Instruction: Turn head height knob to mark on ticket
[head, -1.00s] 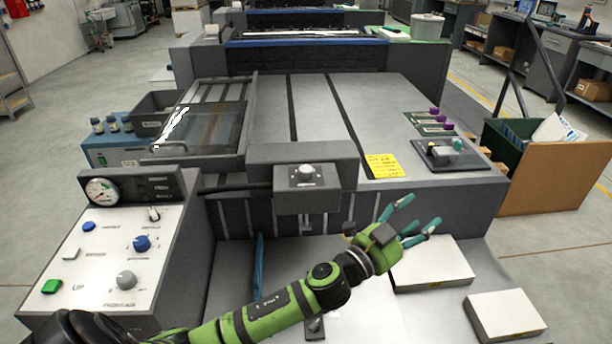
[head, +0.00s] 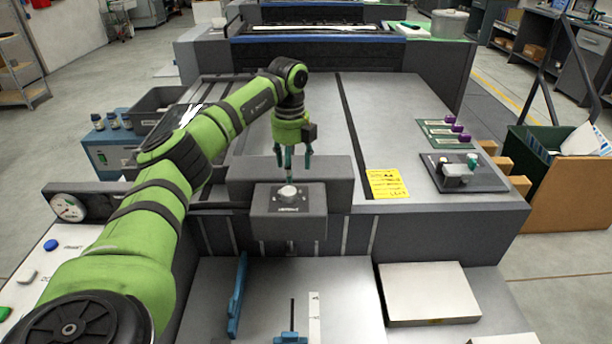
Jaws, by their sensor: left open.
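The head height knob (head: 288,192) is a small pale round knob on top of the dark grey print head box (head: 289,222) at the front middle of the machine. The yellow ticket (head: 386,183) lies flat on the machine top to the right of the head; its writing is too small to read. My left gripper (head: 293,166) points down just above and behind the knob, fingers apart, with nothing seen between them. I cannot tell whether a finger touches the head. My right gripper is not in view.
My left arm covers the left of the machine and part of the control panel (head: 50,262). A dark block with small knobs (head: 471,172) and purple-capped parts (head: 449,119) sit at the right. A white block (head: 430,292) lies front right.

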